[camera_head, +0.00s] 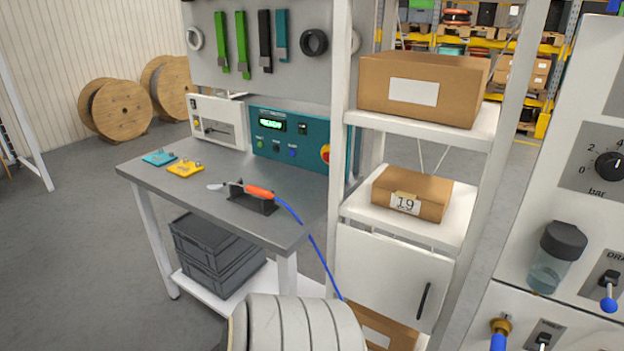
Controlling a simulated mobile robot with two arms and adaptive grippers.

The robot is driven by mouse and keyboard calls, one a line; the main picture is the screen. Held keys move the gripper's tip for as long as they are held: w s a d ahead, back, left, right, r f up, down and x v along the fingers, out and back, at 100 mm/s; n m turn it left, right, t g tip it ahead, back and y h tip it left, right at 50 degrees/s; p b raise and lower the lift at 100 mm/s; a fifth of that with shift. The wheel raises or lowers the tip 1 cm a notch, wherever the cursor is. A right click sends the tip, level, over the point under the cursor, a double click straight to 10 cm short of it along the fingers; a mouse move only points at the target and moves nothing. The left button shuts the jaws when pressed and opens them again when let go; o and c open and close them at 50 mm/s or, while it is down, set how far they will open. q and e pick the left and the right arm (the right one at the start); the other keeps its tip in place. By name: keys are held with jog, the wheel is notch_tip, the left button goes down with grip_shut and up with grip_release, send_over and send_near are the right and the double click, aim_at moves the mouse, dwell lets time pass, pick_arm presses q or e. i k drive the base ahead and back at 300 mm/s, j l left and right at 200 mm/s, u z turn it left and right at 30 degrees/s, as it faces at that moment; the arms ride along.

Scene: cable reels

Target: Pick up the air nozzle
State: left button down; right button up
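The air nozzle (260,192) has an orange body and a pale metal tip that points left. It rests on a small black stand (247,204) near the front right of the grey workbench (200,195). A blue hose (318,252) runs from its right end over the bench edge and down to the right. Neither of my grippers shows in the head view, and nothing is seen touching the nozzle.
Teal (160,158) and yellow (185,169) pieces lie left on the bench. A teal control box (287,140) stands behind. A white shelf (410,226) with cardboard boxes is right of the bench. A pale ribbed shape (297,325) fills the bottom middle.

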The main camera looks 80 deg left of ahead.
aim_at(251, 188)
jog(key=u, duration=3)
